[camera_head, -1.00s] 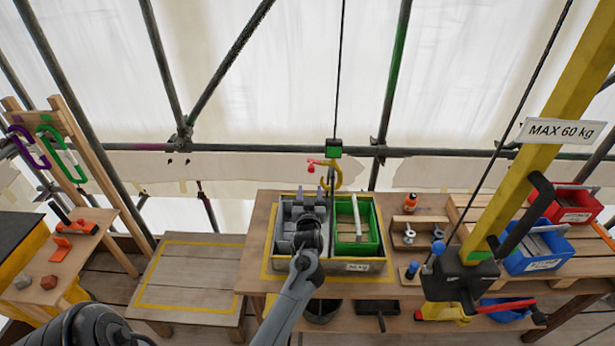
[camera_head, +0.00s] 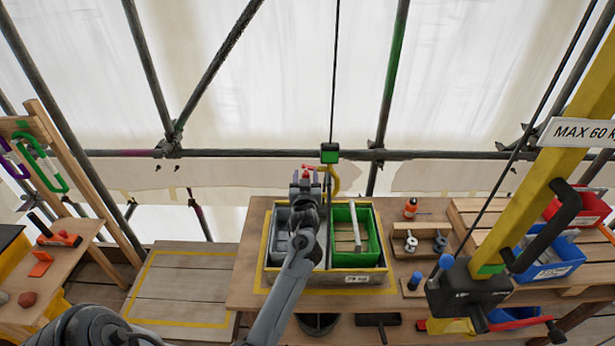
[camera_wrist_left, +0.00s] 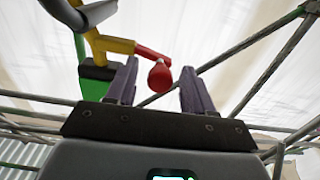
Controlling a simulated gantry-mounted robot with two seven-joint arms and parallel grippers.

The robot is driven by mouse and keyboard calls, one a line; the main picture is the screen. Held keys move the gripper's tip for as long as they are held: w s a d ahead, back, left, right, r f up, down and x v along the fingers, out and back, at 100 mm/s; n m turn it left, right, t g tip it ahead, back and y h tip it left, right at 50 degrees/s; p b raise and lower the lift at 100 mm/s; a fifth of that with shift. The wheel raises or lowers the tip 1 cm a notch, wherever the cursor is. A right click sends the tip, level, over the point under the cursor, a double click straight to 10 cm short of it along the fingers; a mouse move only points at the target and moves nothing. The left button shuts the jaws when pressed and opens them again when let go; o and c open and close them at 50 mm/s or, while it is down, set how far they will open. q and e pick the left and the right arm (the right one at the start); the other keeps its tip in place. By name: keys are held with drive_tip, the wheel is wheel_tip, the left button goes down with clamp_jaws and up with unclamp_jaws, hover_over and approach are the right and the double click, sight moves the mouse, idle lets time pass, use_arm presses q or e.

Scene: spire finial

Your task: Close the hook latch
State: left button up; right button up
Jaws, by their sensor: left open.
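The yellow hook (camera_head: 335,182) hangs on a cable below a green block (camera_head: 330,153), above the back of the tray. Its red latch (camera_head: 309,167) sticks out to the left. In the left wrist view the latch is a red arm ending in a round red knob (camera_wrist_left: 160,77), joined to the yellow hook (camera_wrist_left: 112,45). My left gripper (camera_head: 307,178) is raised at the latch, with its fingers upward. Its jaws (camera_wrist_left: 160,88) are open, and the knob shows in the gap between the purple-grey fingertips; contact is not clear. My arm and gripper partly cover the hook. My right gripper is out of view.
Scaffold tubes (camera_head: 240,153) cross behind. A yellow post (camera_head: 545,155) and blue bin (camera_head: 560,262) are at the right.

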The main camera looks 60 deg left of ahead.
use_arm(q)
drive_tip(key=shift+c, duration=0.3)
clamp_jaws()
drive_tip(key=shift+f, duration=0.15)
drive_tip(key=f+n+b, duration=0.1)
drive_tip(key=n, duration=0.1)
drive_tip(key=f+n+b, duration=0.1)
drive_tip(key=n+b, duration=0.1)
drive_tip(key=shift+n, duration=0.3)
drive_tip(key=shift+w+d+f+n+b, duration=0.35)
drive_tip(key=shift+w+f+n+b, duration=0.15)
drive_tip(key=shift+n+b, duration=2.1)
drive_tip(key=shift+w+d+f+n+b, duration=0.4)
drive_tip(key=shift+w+f+n+b, duration=0.15)
drive_tip(key=shift+n+b, duration=2)
drive_tip(key=shift+w+d+f+n+b, duration=0.35)
drive_tip(key=shift+w+f+n+b, duration=0.15)
drive_tip(key=shift+n+b, duration=2.05)
drive_tip(key=shift+r+n+p, duration=0.1)
drive_tip(key=shift+n+p, duration=0.25)
drive_tip(key=shift+n, duration=0.15)
